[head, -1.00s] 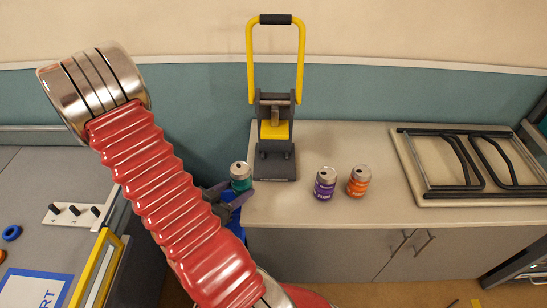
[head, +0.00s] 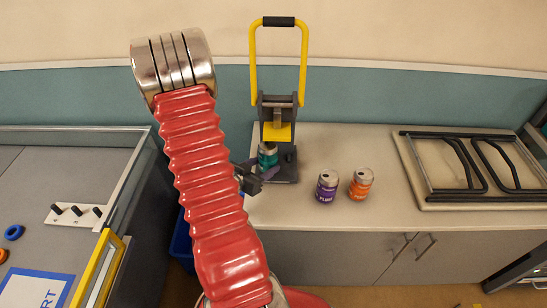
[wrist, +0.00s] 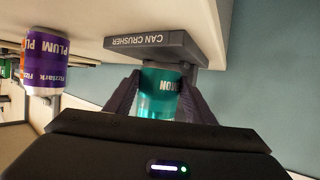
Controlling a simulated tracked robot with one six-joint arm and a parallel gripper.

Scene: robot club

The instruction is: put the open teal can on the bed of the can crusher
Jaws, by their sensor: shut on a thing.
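The teal can (head: 267,155) is in my gripper (head: 260,170), at the front left of the can crusher (head: 286,172), just below its yellow press block (head: 278,132). In the wrist view the teal can (wrist: 160,90) sits between both dark fingers of my gripper (wrist: 160,98), against the view of the crusher's labelled base (wrist: 150,42). The can looks upright in the head view. The fingers hide part of it, and I cannot tell whether its bottom touches the bed. The crusher's yellow handle (head: 253,70) is up.
A purple plum can (head: 327,187) and an orange can (head: 361,183) stand on the counter (head: 400,215), right of the crusher. A folded black frame (head: 465,165) lies farther right. A blue bin (head: 182,245) is below the counter's left end.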

